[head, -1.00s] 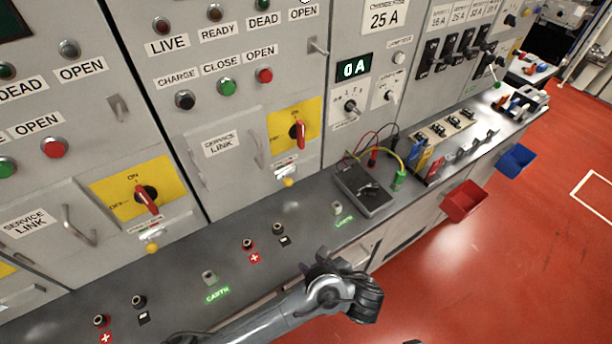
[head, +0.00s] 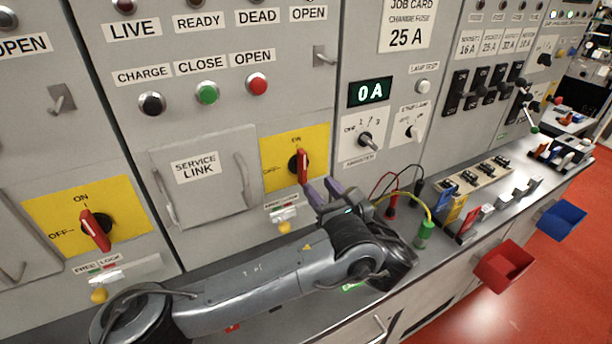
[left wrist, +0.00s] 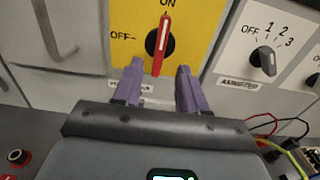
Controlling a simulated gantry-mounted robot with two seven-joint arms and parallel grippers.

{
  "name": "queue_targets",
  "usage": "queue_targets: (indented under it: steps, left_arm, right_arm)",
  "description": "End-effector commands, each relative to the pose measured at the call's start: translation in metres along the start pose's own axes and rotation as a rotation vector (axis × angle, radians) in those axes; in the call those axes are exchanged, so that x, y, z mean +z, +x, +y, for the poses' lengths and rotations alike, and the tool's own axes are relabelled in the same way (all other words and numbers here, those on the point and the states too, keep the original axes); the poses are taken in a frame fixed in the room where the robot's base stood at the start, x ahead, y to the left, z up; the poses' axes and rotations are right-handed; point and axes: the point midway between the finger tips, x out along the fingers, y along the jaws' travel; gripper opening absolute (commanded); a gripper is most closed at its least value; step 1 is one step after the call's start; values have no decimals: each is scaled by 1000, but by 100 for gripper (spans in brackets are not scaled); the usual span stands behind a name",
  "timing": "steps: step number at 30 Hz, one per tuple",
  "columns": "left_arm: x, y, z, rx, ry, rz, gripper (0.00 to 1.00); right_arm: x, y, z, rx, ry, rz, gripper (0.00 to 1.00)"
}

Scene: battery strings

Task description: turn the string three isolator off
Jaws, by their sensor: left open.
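A red isolator handle (head: 303,167) sits on a yellow plate (head: 280,150) marked ON and OFF. The handle stands nearly upright, its top at ON; the left wrist view shows it too (left wrist: 161,45). I cannot read a string number on it. My left gripper (head: 322,187) is open, its purple fingers just below and right of the handle in the head view. In the left wrist view its fingertips (left wrist: 158,70) lie either side of the handle's lower end; contact is not visible. A second isolator (head: 96,230), further left, has a tilted red handle. My right gripper is not in view.
Below the near isolator is a lock fitting with a yellow knob (head: 284,227). A service link door (head: 205,175) with handles is to its left, a meter selector (head: 367,140) to its right. Leads and a green plug (head: 424,232) stand on the bench right of my arm.

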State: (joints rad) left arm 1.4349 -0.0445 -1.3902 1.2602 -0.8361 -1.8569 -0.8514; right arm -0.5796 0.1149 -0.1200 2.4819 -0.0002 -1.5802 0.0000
Motion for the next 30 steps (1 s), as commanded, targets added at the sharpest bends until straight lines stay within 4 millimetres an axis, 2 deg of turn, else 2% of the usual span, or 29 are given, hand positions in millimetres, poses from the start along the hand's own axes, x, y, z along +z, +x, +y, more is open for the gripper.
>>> queue_targets:
  steps: [6,13,19,27,30]
  left_arm:
    - [-1,37,1,3,0,-2,42]
    - [-1,63,1,2,0,0,42]
    - [-1,72,1,1,0,1,42]
    - [-1,72,0,1,-1,1,42]
    - [-1,72,0,1,-1,1,26]
  right_arm:
    - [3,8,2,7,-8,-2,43]
    - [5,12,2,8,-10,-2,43]
    - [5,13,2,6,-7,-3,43]
    - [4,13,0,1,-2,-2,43]
    - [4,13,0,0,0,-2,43]
